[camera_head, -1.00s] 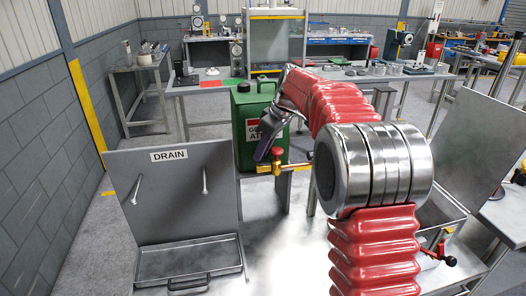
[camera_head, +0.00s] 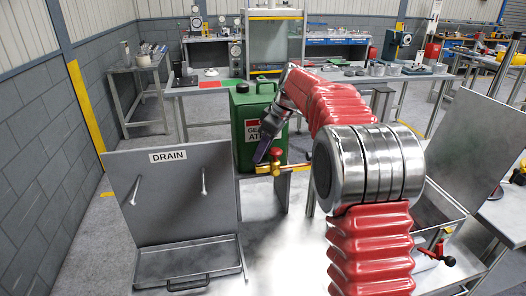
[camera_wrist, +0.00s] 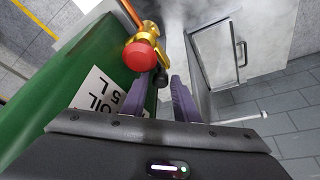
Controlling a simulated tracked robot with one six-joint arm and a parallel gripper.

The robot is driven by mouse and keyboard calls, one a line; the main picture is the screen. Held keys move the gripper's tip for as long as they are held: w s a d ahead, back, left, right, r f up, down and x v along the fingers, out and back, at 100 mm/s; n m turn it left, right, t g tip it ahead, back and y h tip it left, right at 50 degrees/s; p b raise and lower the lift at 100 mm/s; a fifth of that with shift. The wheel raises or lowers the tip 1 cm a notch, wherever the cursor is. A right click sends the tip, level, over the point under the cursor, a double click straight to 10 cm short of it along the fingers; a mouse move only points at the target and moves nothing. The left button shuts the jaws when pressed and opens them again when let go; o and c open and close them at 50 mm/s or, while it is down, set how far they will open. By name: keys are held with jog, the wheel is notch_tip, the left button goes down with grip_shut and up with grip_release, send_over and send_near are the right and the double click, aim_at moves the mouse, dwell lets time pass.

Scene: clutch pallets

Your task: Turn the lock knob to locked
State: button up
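A red knob (camera_head: 277,153) sits on a brass valve (camera_head: 275,168) at the front of a green can (camera_head: 251,125). No lock marking is readable on it. In the wrist view the red knob (camera_wrist: 140,57) and the brass valve (camera_wrist: 149,33) are just beyond my fingers, left of centre. My gripper (camera_wrist: 160,82) has two purple fingers that stand apart. A small dark part shows between them near the valve; I cannot tell if they touch it. In the head view my gripper (camera_head: 263,155) points down, close to the knob's left side.
The can's wall (camera_wrist: 55,75) fills the left of the wrist view, close to my gripper. A DRAIN panel (camera_head: 170,195) with two pegs and a tray (camera_head: 190,262) stand left. Another red valve part (camera_head: 440,246) with a dark knob is at right. The metal bench between is clear.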

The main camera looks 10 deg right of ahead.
jog(key=shift+r, duration=0.1)
jog(key=v, duration=1.3)
jog(key=shift+r, duration=0.25)
jog(key=shift+s+d, duration=0.1)
